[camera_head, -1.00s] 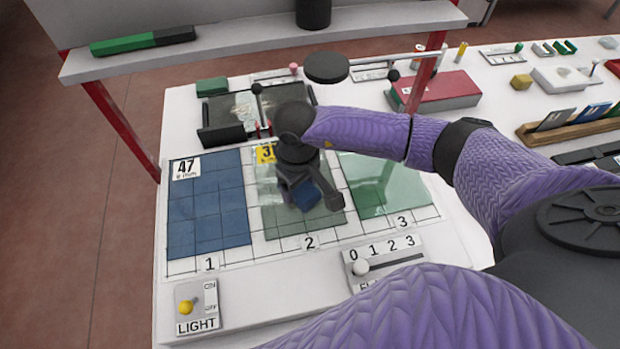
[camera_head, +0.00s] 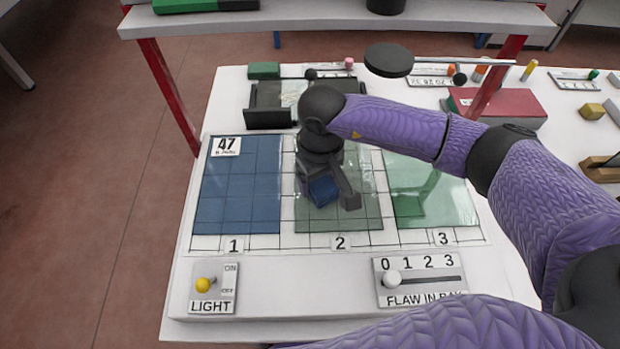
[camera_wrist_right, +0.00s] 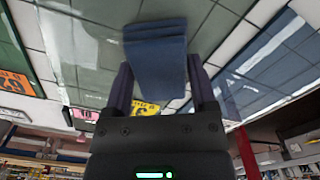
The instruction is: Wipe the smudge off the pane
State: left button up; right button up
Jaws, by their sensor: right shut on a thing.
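My right gripper (camera_head: 334,190) is over the grey-green pane (camera_head: 360,216) in bay 2, shut on a dark blue pad (camera_head: 322,191). In the right wrist view the blue pad (camera_wrist_right: 155,50) sits between the two fingers and reaches past their tips, close to the glass. I cannot tell whether it touches the pane. A blue pane (camera_head: 240,190) lies in bay 1 and a green pane (camera_head: 435,195) in bay 3. Pale patches show on the middle pane, but I cannot tell smudge from reflection. The gripper and arm hide part of that pane. My left gripper is out of view.
A LIGHT switch (camera_head: 213,288) and a FLAW IN BAY slider (camera_head: 420,281), its knob at 0, are at the front. A dark tray (camera_head: 270,117), a black disc on a rod (camera_head: 389,60) and a red box (camera_head: 510,105) stand behind. A shelf (camera_head: 330,17) spans the back.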

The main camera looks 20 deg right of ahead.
aim_at(354, 180)
jog(key=shift+s+d, duration=0.2)
jog(key=shift+d, duration=0.45)
jog(key=shift+s+d, duration=0.2)
jog(key=shift+d, duration=0.4)
jog(key=d, duration=0.1)
jog(key=s+d, duration=0.1)
jog(key=d, duration=0.1)
jog(key=shift+d, duration=0.25)
jog(key=shift+f+b, duration=0.2)
jog(key=shift+b, duration=0.25)
jog(key=a, duration=0.1)
jog(key=a+b, duration=0.1)
jog(key=a, duration=0.1)
jog(key=shift+w+a+f, duration=0.15)
jog(key=shift+w, duration=0.2)
jog(key=shift+c, duration=1.2)
jog(key=shift+w+a+b, duration=0.15)
jog(key=shift+a+b, duration=0.3)
jog(key=shift+a, duration=0.25)
jog(key=shift+w+a+b, duration=0.2)
jog(key=shift+a+b, duration=0.05)
jog(key=shift+a, duration=0.3)
jog(key=shift+w+a+b, duration=0.15)
jog(key=shift+a+b, duration=0.1)
jog(key=shift+a, duration=0.3)
jog(key=shift+w+a, duration=0.15)
jog(key=shift+a, duration=0.4)
jog(key=shift+r, duration=0.2)
